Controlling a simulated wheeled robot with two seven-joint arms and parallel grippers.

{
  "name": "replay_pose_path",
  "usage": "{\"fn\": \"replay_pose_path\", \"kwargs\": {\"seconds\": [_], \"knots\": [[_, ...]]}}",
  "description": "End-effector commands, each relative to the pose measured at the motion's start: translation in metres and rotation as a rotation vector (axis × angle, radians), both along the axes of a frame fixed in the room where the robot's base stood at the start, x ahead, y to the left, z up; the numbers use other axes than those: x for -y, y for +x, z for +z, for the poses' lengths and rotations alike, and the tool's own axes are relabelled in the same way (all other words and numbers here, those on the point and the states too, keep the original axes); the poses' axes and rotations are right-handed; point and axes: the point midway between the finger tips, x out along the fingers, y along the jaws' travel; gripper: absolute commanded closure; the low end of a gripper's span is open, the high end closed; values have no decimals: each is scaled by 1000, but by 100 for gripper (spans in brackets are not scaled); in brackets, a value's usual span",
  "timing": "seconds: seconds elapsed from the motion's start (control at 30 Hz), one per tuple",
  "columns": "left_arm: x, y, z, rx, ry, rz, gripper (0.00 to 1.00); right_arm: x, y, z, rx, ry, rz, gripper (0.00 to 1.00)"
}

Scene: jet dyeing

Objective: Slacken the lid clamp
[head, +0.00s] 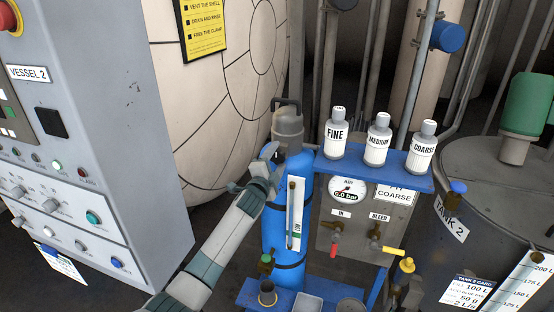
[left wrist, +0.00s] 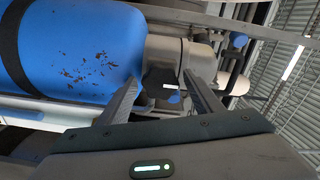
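A blue upright cylinder (head: 287,190) stands in the middle of the head view, with a grey lid (head: 287,122) and a dark loop handle on top. My left gripper (head: 270,152) is at the cylinder's neck, on its left side just below the lid. In the left wrist view the fingers of my left gripper (left wrist: 162,97) are spread apart. A dark grey block (left wrist: 160,76) at the neck, which looks like the lid clamp, lies ahead between the fingertips. I cannot tell whether a finger touches it. In the head view my gripper partly hides this spot. My right gripper is not in view.
A blue shelf (head: 372,170) with three bottles stands close right of the cylinder. Below it are an air gauge (head: 347,190) reading 0.0 bar and two valves. The grey Vessel 2 panel (head: 90,130) stands left, Tank 2 (head: 490,190) right.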

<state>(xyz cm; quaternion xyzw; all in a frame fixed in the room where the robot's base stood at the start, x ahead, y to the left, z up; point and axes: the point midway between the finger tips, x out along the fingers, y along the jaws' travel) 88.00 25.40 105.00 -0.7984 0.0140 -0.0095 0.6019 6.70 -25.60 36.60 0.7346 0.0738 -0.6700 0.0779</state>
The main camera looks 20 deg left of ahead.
Motion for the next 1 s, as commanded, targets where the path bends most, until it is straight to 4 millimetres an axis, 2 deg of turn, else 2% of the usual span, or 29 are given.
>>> {"fn": "replay_pose_path", "kwargs": {"seconds": [0.27,0.47,0.67,1.0], "knots": [[0,-2,0,1,2,0,41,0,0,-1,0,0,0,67],[-1,-12,-1,1,2,-1,41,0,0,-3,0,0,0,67],[-1,-35,-2,0,1,-1,41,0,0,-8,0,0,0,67],[-3,-87,-2,2,3,-2,41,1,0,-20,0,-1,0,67]]}}
